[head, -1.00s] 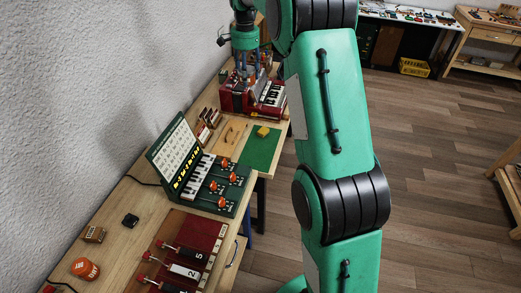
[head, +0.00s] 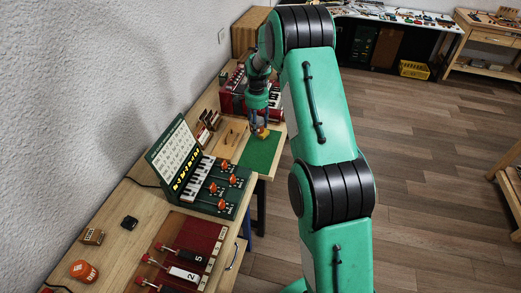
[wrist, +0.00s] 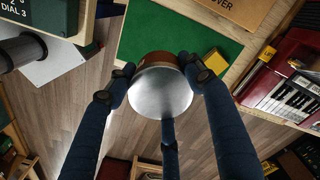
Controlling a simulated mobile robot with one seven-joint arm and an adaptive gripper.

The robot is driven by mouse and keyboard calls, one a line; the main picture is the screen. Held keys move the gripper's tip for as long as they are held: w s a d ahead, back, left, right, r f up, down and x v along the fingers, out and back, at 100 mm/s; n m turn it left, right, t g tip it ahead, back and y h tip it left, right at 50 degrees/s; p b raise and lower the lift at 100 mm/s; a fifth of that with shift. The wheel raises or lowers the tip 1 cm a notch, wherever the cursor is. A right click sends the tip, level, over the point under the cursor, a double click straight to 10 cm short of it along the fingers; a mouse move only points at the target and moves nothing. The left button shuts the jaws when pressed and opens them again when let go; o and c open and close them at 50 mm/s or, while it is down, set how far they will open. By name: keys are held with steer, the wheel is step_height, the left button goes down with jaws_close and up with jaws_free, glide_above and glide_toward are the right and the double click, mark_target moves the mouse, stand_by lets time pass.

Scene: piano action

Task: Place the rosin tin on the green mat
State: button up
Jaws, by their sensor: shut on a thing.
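The rosin tin (wrist: 160,92), round with a silvery face and a brown side, is between the fingers of my gripper (wrist: 160,80) in the wrist view. My gripper is shut on it. The green mat (wrist: 150,25) shows behind the tin, and in the head view the mat (head: 261,153) lies on the bench's right edge. In the head view my gripper (head: 258,125) is at the mat's far end, low over the bench. I cannot tell whether the tin touches the mat. The fingers hide part of the tin.
A yellow block (wrist: 215,62) lies near the mat's edge, close to the right finger. A red accordion (head: 236,98) stands beyond my gripper. A green keyboard panel (head: 232,190) stands nearer on the bench. The near part of the mat is clear.

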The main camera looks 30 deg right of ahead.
glide_above(257, 156)
step_height(257, 156, down, 8)
steer(key=shift+s, duration=0.15)
steer(key=shift+f, duration=0.15)
steer(key=shift+f+b, duration=0.45)
steer(key=shift+f, duration=2.6)
steer(key=shift+f+b, duration=0.3)
steer(key=shift+f, duration=1.55)
steer(key=shift+f, duration=0.1)
steer(key=o, duration=1.3)
steer(key=shift+c, duration=0.2)
